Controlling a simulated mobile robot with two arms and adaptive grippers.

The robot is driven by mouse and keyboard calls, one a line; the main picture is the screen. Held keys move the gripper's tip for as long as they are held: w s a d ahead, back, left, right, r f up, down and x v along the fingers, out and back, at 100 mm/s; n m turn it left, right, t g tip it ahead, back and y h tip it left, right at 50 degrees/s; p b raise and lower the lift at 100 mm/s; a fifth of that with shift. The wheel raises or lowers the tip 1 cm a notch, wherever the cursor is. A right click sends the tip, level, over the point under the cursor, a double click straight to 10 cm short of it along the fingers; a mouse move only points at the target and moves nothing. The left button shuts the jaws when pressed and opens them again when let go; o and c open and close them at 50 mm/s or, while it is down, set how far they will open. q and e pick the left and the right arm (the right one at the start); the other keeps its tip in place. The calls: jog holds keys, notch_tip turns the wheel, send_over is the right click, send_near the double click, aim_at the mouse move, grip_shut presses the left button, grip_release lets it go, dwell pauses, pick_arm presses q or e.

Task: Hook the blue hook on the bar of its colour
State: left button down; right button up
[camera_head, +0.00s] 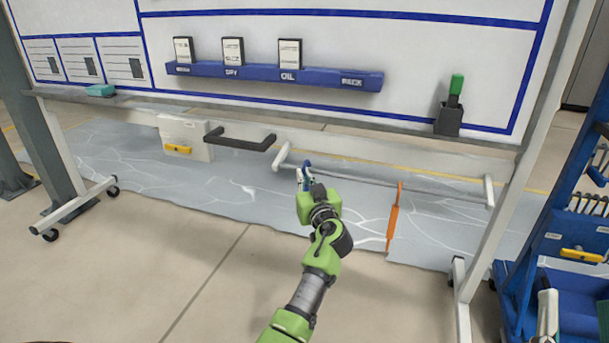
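My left gripper (304,182) is in front of the left end of a long grey bar (440,188) with pale end brackets, mounted under the white board. A small blue piece, the blue hook (307,165), shows at its fingertips, and the fingers appear closed on it. The hook is mostly hidden by the gripper and overlaps the bar in view; I cannot tell whether they touch. The visible part of the bar looks grey, not blue. My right gripper is not clearly visible.
A black handle-like bar (240,141) and a white box (184,138) with a yellow part are to the left. A blue shelf (275,75) is above. A blue tool cart (565,230) stands at right. Floor in front is clear.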

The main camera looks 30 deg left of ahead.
pick_arm(q)
jog(key=s+d+p, duration=0.1)
jog(key=s+p, duration=0.1)
jog(key=s, duration=0.4)
jog(key=shift+d, duration=0.25)
pick_arm(e)
notch_tip(320, 180, down, 12)
jog(key=w+g+h, duration=0.2)
jog(key=g, duration=0.4)
jog(key=shift+w+d, duration=0.4)
jog(key=shift+d, duration=0.05)
pick_arm(q)
jog(key=shift+s+r, duration=0.1)
pick_arm(e)
jog(key=shift+r, duration=0.1)
dwell(0.5)
